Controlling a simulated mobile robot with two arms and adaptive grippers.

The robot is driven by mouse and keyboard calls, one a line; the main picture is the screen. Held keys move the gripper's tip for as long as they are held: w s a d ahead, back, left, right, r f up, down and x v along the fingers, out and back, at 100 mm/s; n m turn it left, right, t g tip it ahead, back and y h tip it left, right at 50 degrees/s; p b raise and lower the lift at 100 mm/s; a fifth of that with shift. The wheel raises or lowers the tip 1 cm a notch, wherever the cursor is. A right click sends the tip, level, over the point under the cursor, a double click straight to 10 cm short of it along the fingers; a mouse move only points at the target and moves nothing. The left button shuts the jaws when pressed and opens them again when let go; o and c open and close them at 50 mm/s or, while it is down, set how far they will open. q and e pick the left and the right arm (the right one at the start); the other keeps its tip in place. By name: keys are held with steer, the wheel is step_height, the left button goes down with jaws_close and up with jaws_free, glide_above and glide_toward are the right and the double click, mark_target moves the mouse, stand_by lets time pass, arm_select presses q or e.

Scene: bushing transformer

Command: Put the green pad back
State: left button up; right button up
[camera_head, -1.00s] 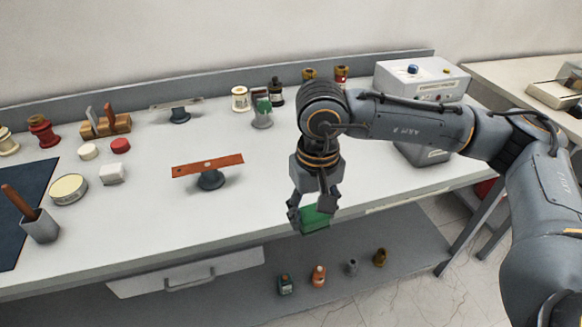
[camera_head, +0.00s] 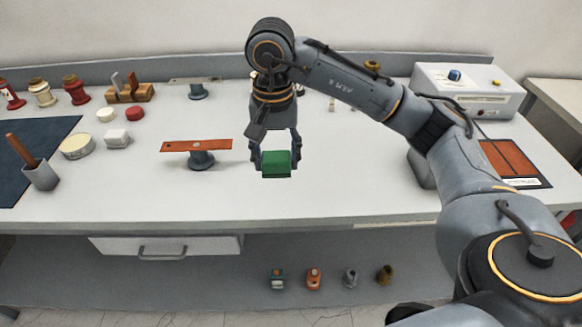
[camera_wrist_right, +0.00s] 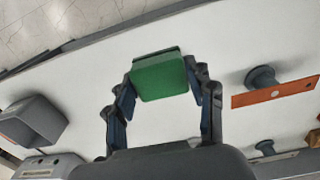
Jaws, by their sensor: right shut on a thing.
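The green pad (camera_head: 276,163) is a small green block. My right gripper (camera_head: 275,158) is shut on it and holds it over the front-middle part of the white workbench (camera_head: 330,190). In the right wrist view the green pad (camera_wrist_right: 159,76) sits between the two fingertips of the right gripper (camera_wrist_right: 161,82). Whether the pad touches the bench or hangs above it is hard to tell. The right arm hides part of the back of the bench. My left gripper is not in view.
An orange bar on a grey stand (camera_head: 197,146) is left of the gripper. Further left are a white block (camera_head: 117,139), a round tin (camera_head: 77,146) and a grey cup (camera_head: 40,175). A white device box (camera_head: 470,88) stands at the back right. The bench front is mostly clear.

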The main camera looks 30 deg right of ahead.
steer(key=w+d+f, duration=0.2)
steer(key=w+d, duration=0.1)
steer(key=d, duration=0.1)
steer(key=p, duration=0.1)
glide_above(293, 177)
steer(key=f, duration=0.5)
steer(key=shift+s+a+f, duration=0.1)
steer(key=shift+s+a, duration=0.05)
steer(key=shift+a, duration=0.15)
steer(key=f, duration=0.1)
steer(key=f+p, duration=0.2)
steer(key=shift+d+f, duration=0.1)
steer(key=shift+d, duration=0.15)
steer(key=shift+w+f, duration=0.2)
steer(key=shift+f, duration=0.1)
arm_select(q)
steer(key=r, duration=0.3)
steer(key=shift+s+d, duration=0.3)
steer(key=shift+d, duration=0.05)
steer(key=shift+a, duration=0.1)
arm_select(e)
steer(key=shift+f, duration=0.2)
steer(key=o, duration=1)
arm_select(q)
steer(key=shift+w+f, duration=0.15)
